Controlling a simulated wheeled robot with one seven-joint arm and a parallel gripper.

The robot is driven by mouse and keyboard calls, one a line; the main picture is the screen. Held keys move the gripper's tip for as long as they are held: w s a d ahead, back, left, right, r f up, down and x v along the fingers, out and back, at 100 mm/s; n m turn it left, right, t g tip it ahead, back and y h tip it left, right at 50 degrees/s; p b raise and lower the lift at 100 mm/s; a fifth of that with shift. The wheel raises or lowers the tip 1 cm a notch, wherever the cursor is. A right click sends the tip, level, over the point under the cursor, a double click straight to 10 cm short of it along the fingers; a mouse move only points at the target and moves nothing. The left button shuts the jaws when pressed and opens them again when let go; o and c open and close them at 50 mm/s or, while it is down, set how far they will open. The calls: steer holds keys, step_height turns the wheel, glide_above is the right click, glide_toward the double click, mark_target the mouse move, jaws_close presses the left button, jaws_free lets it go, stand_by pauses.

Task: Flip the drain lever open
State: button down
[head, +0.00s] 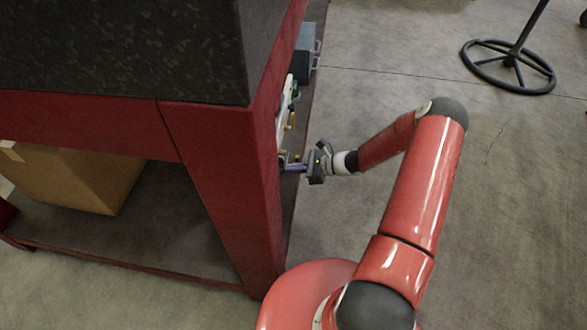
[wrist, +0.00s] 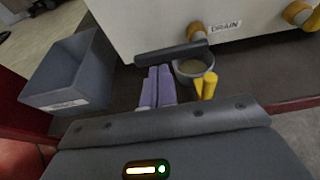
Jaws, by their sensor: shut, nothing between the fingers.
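A white housing (wrist: 140,25) bears a DRAIN label (wrist: 226,26), with a brass fitting (wrist: 196,31) to the label's left. A dark grey lever-like bar (wrist: 165,54) lies across just below this fitting; I cannot tell for certain that it is the drain lever. My gripper (wrist: 158,72) is shut and empty, its purple-grey fingertips close under the bar; whether they touch it is unclear. In the head view my gripper (head: 290,165) reaches beside the red bench leg, which partly hides the housing.
A grey cup (wrist: 183,76) stands right of my fingers, with yellow peg-like parts (wrist: 206,87) in front. A grey open bin (wrist: 62,80) is at left.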

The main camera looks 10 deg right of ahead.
steer(key=shift+r+m+g+p, duration=0.3)
steer(key=shift+r+m, duration=0.05)
steer(key=shift+m, duration=0.15)
step_height(320, 180, up, 5)
steer(key=w+d+m+g+y, duration=0.1)
steer(key=w+m+g+y, duration=0.1)
steer(key=m, duration=0.8)
steer(key=shift+w+r+m+g+y, duration=0.25)
steer(key=shift+m+g+y, duration=0.15)
steer(key=shift+g+y, duration=0.5)
steer(key=s+d, duration=0.4)
steer(key=d, duration=0.4)
steer(key=shift+s+d+f, duration=0.15)
steer(key=shift+d, duration=0.1)
